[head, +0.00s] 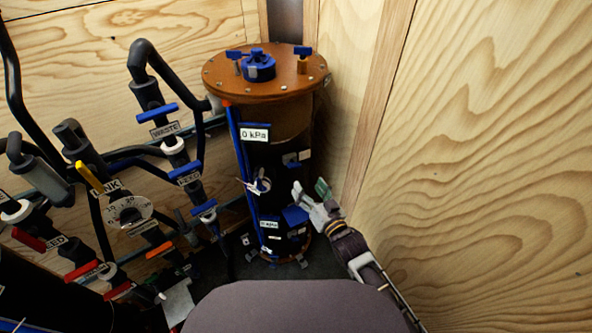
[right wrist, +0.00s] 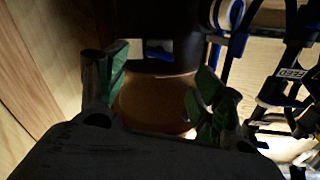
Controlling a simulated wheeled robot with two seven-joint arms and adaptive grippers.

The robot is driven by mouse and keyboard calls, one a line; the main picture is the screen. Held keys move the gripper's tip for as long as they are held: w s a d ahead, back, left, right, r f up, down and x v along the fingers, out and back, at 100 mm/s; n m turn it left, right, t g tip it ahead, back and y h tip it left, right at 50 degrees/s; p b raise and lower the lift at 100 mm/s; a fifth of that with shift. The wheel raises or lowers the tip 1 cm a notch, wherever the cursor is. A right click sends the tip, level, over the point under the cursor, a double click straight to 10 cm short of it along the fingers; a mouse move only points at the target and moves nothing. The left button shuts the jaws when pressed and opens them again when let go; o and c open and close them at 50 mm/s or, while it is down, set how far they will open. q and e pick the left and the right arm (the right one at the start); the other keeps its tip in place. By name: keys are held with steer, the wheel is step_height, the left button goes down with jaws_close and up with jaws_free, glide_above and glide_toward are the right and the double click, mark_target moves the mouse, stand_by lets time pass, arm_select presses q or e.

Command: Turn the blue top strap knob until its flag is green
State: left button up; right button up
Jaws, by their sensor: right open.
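The tall cylindrical filter (head: 285,120) stands in the corner, with a brown lid and a dark lower body. A blue piece (head: 295,215) shows on its lower body, close to my right gripper. A small grey-and-white fitting (head: 290,159) sits higher up. I cannot tell which is the top strap knob, and no flag colour is readable. My right gripper (head: 311,190) is open and empty, right of the body. In the right wrist view the open green-padded fingers (right wrist: 163,75) frame the brown surface (right wrist: 152,104), with a blue part (right wrist: 158,47) beyond. My left gripper is not in view.
Blue knobs (head: 258,66) top the brown lid. Black pipes with blue, red, yellow and orange valve handles fill the left, around a dial (head: 130,210). A "0 kPa" label (head: 255,133) is on the filter. A plywood wall (head: 480,150) stands close at right.

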mark_target(294, 165)
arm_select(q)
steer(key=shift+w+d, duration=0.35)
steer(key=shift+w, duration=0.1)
arm_select(e)
steer(key=x, duration=0.9)
steer(key=shift+w, duration=0.25)
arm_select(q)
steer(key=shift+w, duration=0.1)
arm_select(e)
steer(key=shift+a, duration=0.15)
steer(key=shift+c, duration=1.3)
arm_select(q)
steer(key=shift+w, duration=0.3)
arm_select(e)
steer(key=c, duration=0.8)
